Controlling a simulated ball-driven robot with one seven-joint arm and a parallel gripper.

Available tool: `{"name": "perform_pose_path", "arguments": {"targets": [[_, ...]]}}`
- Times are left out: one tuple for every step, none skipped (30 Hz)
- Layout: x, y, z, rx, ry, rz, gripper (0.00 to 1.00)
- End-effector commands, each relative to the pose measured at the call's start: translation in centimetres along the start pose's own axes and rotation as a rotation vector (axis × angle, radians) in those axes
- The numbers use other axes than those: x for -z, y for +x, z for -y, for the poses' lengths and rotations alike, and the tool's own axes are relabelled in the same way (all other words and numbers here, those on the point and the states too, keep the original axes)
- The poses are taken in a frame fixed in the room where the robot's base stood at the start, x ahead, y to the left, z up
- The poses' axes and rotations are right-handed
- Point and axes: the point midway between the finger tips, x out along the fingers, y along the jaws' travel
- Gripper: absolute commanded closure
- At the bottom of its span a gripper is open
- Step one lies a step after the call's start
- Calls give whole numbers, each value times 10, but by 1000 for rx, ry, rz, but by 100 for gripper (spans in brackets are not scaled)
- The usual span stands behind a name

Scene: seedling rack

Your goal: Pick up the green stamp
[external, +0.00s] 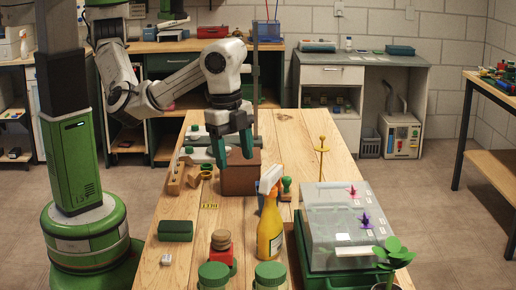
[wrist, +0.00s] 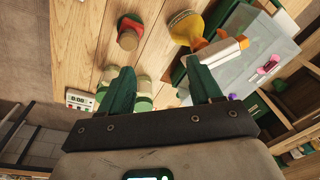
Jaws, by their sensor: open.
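The green stamp (external: 287,185) stands upright on the wooden table in the external view, just right of the spray bottle (external: 270,222). Its green knob shows, and the bottle's head is close to it. I cannot make out the stamp in the wrist view. My gripper (external: 233,160) is open and points down above and in front of a brown box (external: 240,181), to the left of the stamp and higher than it. In the wrist view my gripper (wrist: 160,68) has its two green fingers apart with nothing held between them.
A clear-lidded green bin (external: 340,225) stands right of the stamp. A thin yellow stake (external: 322,160) rises behind it. Green-lidded jars (external: 270,274) and a red block with a wooden top (external: 221,252) stand at the front. Bare planks lie left of the bottle.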

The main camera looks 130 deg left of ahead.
Motion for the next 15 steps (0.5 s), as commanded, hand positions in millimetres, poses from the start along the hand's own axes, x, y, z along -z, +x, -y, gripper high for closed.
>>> {"name": "perform_pose_path", "arguments": {"targets": [[-2, 0, 16, 14, 28, 12, 36], [-4, 1, 25, 24, 51, 21, 36], [-7, 3, 39, 36, 84, 34, 36], [-9, 4, 50, 46, 109, 45, 36], [-12, 4, 61, 55, 139, 58, 36], [-17, 6, 78, 68, 178, 79, 36], [-20, 6, 91, 76, 212, 95, 36], [-25, 7, 106, 84, 247, 114, 36], [-32, 8, 125, 93, 296, 142, 36], [-38, 9, 138, 98, 334, 163, 36], [-44, 10, 152, 101, 371, 185, 36], [-51, 10, 168, 103, 417, 212, 36], [-56, 11, 179, 103, 449, 232, 36], [-61, 11, 188, 101, 480, 250, 36], [-68, 11, 202, 98, 517, 274, 36]]}}
